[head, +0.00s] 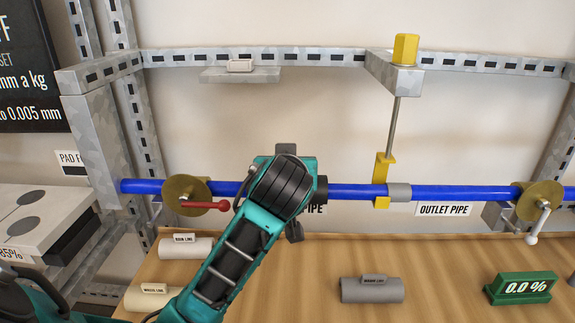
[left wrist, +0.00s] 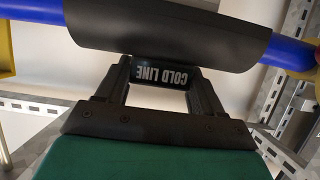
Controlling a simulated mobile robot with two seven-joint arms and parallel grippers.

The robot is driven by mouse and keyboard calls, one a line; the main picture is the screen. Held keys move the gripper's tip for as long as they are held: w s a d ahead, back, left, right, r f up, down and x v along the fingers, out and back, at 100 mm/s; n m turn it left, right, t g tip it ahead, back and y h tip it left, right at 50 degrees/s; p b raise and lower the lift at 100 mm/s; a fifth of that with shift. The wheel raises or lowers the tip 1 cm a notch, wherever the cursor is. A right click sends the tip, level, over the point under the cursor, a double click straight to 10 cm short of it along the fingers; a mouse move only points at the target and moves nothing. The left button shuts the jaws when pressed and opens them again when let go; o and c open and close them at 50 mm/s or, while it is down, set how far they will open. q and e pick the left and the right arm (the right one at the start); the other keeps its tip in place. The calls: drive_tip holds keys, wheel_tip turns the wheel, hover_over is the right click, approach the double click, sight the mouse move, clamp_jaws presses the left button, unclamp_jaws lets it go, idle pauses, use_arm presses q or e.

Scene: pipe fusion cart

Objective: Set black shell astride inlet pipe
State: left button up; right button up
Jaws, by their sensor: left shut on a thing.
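The black shell (left wrist: 165,35) lies along the blue inlet pipe (head: 345,191), which shows out past both of its ends in the left wrist view (left wrist: 32,9). Whether the shell sits fully around the pipe or only against it, I cannot tell. My left gripper (left wrist: 163,75) is shut on the shell's tab marked COLD LINE (left wrist: 175,74). In the head view my left wrist hides most of the shell; a dark end (head: 321,189) shows at its right. The inlet label is mostly hidden. My right gripper is not in view.
A red-handled valve (head: 184,190) is left of my wrist. A yellow bracket (head: 382,178) and grey collar (head: 399,192) are to the right, then a white-handled valve (head: 540,203). A grey shell (head: 372,290), pale shells (head: 186,248) and a green 0.0 % display (head: 520,288) stand on the wooden top.

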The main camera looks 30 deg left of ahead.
use_arm(q)
drive_tip(key=shift+f, duration=0.15)
idle(0.4)
drive_tip(key=o, duration=1.1)
